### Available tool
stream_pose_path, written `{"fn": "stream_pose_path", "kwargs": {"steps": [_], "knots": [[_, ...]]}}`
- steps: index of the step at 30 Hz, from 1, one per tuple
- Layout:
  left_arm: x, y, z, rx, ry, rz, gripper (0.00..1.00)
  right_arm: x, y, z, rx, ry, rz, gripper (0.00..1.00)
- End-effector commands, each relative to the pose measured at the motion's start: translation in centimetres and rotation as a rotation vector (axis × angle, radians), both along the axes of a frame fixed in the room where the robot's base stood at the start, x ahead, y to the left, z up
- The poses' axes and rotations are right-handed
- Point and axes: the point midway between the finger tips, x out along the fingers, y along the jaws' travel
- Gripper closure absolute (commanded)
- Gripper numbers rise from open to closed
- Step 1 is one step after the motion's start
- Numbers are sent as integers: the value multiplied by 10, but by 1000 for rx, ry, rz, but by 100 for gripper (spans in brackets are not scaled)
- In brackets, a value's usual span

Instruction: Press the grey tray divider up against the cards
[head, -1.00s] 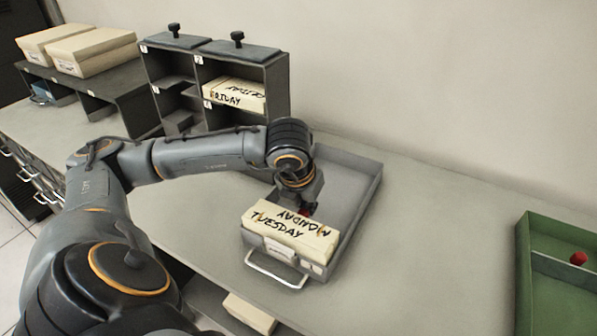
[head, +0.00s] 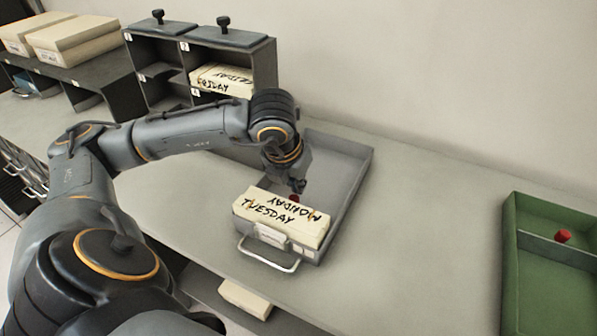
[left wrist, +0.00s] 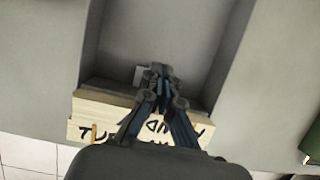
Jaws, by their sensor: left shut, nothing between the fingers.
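A grey open tray (head: 345,188) lies on the counter with its wire handle at the front. A block of cream cards (head: 282,217), marked MONDAY and TUESDAY, fills its front end; the cards also show in the left wrist view (left wrist: 90,118). A small red knob (head: 294,198) shows just behind the cards, apparently on the tray divider. The divider's plate is mostly hidden, so I cannot tell whether it touches the cards. My left gripper (head: 297,187) is shut and empty, just above the knob. In the left wrist view its fingertips (left wrist: 160,72) are together. My right gripper is out of view.
A green tray (head: 512,262) with a red-knobbed divider stands at the right. A dark pigeonhole rack (head: 264,70) holding FRIDAY cards stands behind my left arm. Boxes (head: 75,38) sit at the far left. The counter between the trays is clear.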

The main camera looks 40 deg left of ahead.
Motion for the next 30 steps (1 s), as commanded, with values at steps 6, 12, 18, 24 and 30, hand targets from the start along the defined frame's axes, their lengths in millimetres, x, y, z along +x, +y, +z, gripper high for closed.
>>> {"fn": "stream_pose_path", "kwargs": {"steps": [6,12,18,24,30], "knots": [[-7,-2,24,1,-2,-1,100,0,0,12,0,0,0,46],[-14,-3,43,2,-2,-1,100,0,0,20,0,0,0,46],[-19,-4,55,1,0,-1,100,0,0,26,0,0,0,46],[-20,-5,55,1,0,-1,100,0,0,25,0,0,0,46],[-20,-4,55,1,0,-1,100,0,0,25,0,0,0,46]]}}
